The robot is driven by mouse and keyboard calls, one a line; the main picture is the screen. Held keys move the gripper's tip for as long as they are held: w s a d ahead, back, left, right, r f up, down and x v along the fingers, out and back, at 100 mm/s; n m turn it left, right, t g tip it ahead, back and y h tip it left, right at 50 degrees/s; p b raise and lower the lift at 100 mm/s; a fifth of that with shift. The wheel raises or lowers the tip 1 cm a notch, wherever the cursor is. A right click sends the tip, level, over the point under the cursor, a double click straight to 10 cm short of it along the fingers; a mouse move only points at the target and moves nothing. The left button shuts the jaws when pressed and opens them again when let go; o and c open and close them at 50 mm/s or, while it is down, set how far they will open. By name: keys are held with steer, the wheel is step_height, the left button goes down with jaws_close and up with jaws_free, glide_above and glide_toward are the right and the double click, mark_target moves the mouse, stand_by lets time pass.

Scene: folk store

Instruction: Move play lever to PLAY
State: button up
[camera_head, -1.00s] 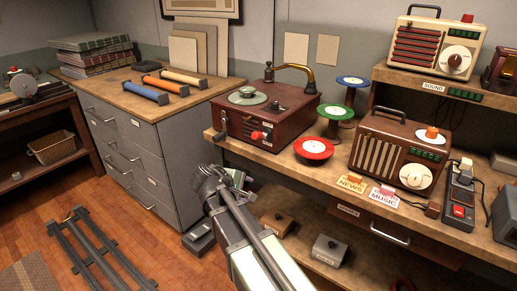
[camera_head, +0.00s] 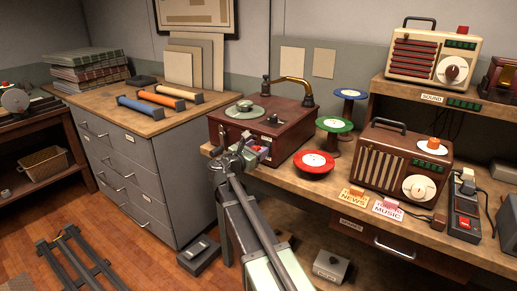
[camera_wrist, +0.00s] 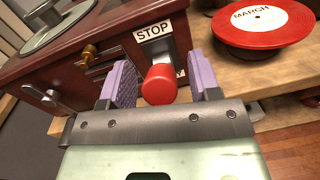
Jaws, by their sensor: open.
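The play lever's red knob (camera_wrist: 159,85) sticks out from the front of the dark red record player (camera_head: 290,138), below a STOP label (camera_wrist: 153,31). In the wrist view the knob is between the two purple fingers of my gripper (camera_wrist: 163,76). The fingers are open, with a visible gap to the knob on each side. A second label below the knob is mostly hidden. In the head view my gripper (camera_head: 240,158) is at the player's front and largely covers the lever.
A red MARCH disc (camera_wrist: 264,22) on a stand is close at right; green (camera_head: 334,124) and blue (camera_head: 351,94) discs stand behind it. A brass knob (camera_wrist: 90,52) is left of the lever. A radio (camera_head: 402,165) stands farther right on the bench.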

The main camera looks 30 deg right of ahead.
steer(key=shift+w+d, duration=0.3)
steer(key=shift+d, duration=0.35)
jaws_close()
steer(key=shift+a, duration=0.1)
steer(key=shift+f, duration=0.1)
